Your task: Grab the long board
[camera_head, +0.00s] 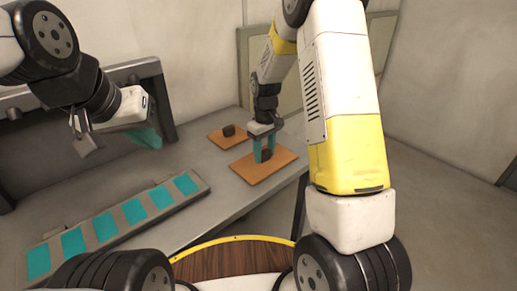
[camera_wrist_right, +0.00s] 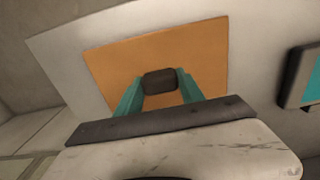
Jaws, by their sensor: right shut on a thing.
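An orange rectangular board (camera_head: 262,178) with a dark knob (camera_head: 266,154) lies on the grey table. My right gripper (camera_head: 264,152) is over it, with its teal fingers on either side of the knob and shut on it. In the right wrist view the orange board (camera_wrist_right: 112,70) fills the middle, with the dark knob (camera_wrist_right: 159,81) between the fingertips. A smaller orange board (camera_head: 217,139) with a dark knob lies just behind. A long grey board with teal squares (camera_head: 100,226) lies at the left. My left gripper (camera_head: 147,138) hangs above the table's left side, its finger gap unclear.
The grey table (camera_head: 208,212) has free room between the long grey board and the orange boards. A dark metal frame (camera_head: 166,110) stands at the table's back left. The table's front edge runs close to the right orange board. Pale walls enclose the place.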

